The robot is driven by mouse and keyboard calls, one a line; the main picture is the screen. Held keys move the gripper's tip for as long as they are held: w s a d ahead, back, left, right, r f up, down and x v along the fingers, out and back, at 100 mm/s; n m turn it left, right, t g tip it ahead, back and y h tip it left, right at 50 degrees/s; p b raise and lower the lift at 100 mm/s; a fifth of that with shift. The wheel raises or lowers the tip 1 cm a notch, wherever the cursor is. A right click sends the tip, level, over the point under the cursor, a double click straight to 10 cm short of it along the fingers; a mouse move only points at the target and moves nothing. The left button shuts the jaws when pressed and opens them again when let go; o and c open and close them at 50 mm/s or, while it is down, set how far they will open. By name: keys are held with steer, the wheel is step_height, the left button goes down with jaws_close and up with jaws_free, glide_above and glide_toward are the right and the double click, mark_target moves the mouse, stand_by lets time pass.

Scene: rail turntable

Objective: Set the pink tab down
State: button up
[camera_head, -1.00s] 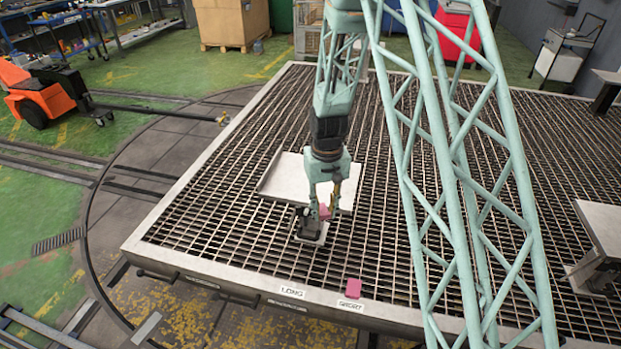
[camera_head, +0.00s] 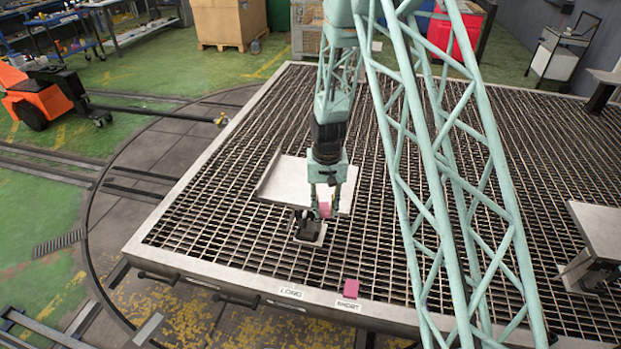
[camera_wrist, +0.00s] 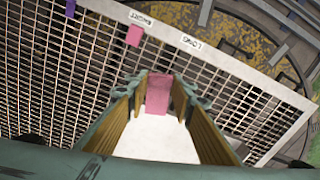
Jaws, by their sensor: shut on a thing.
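A pink tab (camera_wrist: 158,95) is between the tan-lined fingers of my gripper (camera_wrist: 160,98) in the wrist view. In the head view, my gripper (camera_head: 325,203) points down with the held pink tab (camera_head: 325,209) at its tips, close to a small pale plate with a dark fitting (camera_head: 311,233). I cannot tell whether the tab touches anything. A second pink tab (camera_head: 351,288) sits at the grating's front edge by the SHORT label (camera_head: 347,306); it also shows in the wrist view (camera_wrist: 134,36).
A larger pale tray (camera_head: 285,180) lies on the grating just behind my gripper. The LONG label (camera_head: 291,294) is left of SHORT. A purple piece (camera_wrist: 70,8) shows at the wrist view's top edge. A pale raised plate (camera_head: 600,230) stands at right. Much of the grating is bare.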

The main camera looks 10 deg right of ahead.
steer(key=shift+w+d+f+m+p, duration=0.15)
steer(key=shift+w+d+m+p, duration=0.3)
steer(key=shift+p, duration=0.2)
steer(key=shift+w+d+f+m+p, duration=0.15)
steer(key=shift+w+d+m+p, duration=0.25)
steer(key=shift+w+p, duration=0.2)
steer(key=shift+w+d+f+m+p, duration=0.4)
steer(key=shift+w+f+m+p, duration=0.15)
steer(key=shift+m+p, duration=0.15)
steer(key=shift+w, duration=0.1)
glide_above(305, 196)
steer(key=shift+s+f, duration=0.3)
steer(key=shift+f, duration=0.4)
steer(key=shift+w, duration=0.15)
steer(key=shift+w+a, duration=0.1)
steer(key=shift+w, duration=0.1)
steer(key=shift+f, duration=1.8)
steer(key=shift+f, duration=0.15)
